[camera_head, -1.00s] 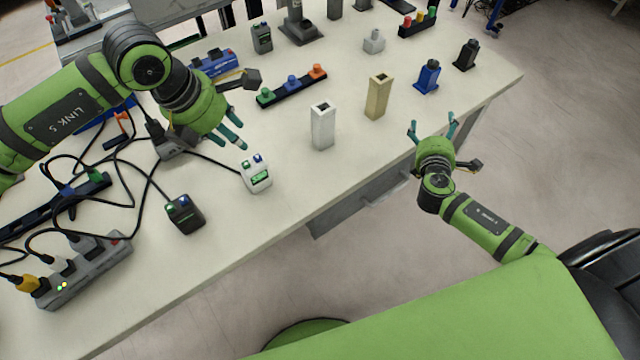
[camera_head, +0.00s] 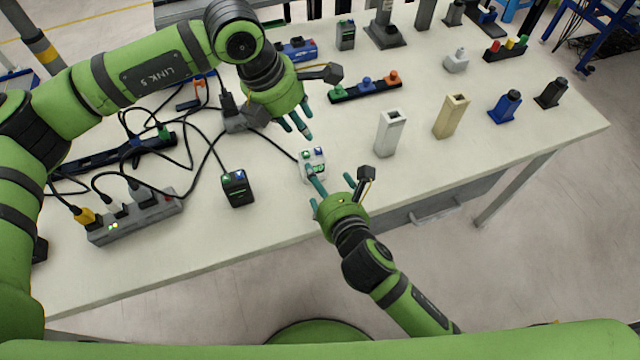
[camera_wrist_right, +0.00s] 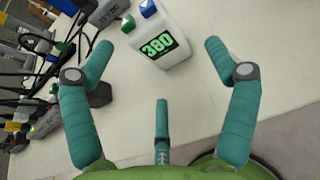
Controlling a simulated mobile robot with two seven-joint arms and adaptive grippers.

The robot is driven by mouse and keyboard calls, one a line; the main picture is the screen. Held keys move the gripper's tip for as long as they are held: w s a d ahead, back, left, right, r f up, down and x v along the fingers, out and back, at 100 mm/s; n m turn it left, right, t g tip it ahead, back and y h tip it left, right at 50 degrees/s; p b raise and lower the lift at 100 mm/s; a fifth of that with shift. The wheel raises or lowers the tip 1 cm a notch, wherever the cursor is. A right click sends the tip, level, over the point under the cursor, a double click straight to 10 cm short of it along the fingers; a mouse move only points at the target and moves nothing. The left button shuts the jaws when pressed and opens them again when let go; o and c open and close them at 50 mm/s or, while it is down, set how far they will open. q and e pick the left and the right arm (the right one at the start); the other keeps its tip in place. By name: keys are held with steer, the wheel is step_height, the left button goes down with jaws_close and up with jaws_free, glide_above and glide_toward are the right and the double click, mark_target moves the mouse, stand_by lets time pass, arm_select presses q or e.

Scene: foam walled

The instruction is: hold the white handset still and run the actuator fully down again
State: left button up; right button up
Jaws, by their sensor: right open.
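The white handset (camera_head: 318,174) stands on the table with a green and a blue button on top. In the right wrist view the handset (camera_wrist_right: 168,30) shows 380 on a green display. My right gripper (camera_head: 329,190) is open at its near side, fingers pointing at it. In the wrist view the handset is beyond the fingertips, not between them. My left gripper (camera_head: 300,127) hangs above and behind the handset, fingers pointing down; its opening is unclear. A grey column on a dark base (camera_head: 386,36) stands at the back; I cannot tell whether it is the actuator.
A black handset (camera_head: 237,188) stands left of the white one. Cables and a power strip (camera_head: 135,215) crowd the left. A white block (camera_head: 389,134) and a beige block (camera_head: 450,117) stand to the right. The table's front edge is clear.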

mark_target(310, 183)
steer(key=shift+s+a+r+n, duration=0.1)
steer(key=shift+s+a+n, duration=0.15)
steer(key=shift+a, duration=0.2)
steer(key=shift+w+a, duration=0.15)
steer(key=shift+w, duration=0.05)
steer(key=x, duration=0.6)
steer(key=shift+w+a+f, duration=0.15)
steer(key=shift+w+f, duration=0.05)
steer(key=shift+w, duration=0.05)
steer(key=c, duration=1)
arm_select(q)
jaws_close()
arm_select(e)
steer(key=shift+s+f, duration=0.1)
